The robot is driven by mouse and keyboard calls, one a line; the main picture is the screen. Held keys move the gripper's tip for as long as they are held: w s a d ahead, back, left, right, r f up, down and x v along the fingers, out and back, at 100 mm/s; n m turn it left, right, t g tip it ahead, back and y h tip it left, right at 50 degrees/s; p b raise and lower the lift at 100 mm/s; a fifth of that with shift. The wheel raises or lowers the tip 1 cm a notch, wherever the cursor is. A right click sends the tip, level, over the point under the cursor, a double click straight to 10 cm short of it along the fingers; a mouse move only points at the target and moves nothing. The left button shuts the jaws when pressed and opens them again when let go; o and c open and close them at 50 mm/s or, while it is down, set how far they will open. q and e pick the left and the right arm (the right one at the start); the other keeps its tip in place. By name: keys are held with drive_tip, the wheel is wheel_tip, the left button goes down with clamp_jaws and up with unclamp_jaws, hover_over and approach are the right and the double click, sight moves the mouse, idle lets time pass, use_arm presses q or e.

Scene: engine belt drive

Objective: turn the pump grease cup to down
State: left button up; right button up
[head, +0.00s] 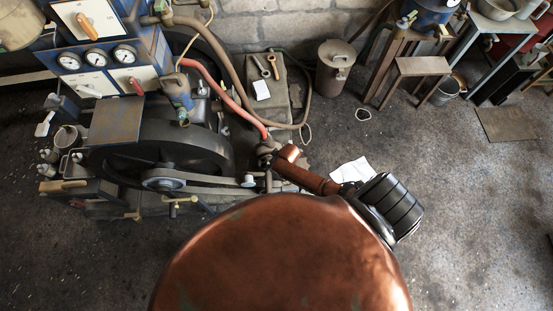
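My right arm is copper-coloured and reaches in from the right to the end of the red hose (222,92). My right gripper (266,154) is small and dark there, close against the fittings at the right end of the engine. Whether its fingers are open or shut cannot be made out. The pump grease cup cannot be picked out clearly; the arm's end covers part of that spot. My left gripper is not in view.
The engine has a large dark flywheel (150,152) and a belt pulley (163,180). A blue gauge panel (98,58) stands behind it. A lidded can (335,68) and a wooden stool (422,67) stand at the back. White paper (350,170) lies on the floor. The right floor is mostly clear.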

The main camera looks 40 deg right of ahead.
drive_tip(key=v, duration=0.7)
drive_tip(key=shift+s+r, duration=0.2)
drive_tip(key=shift+r, duration=0.1)
idle(0.4)
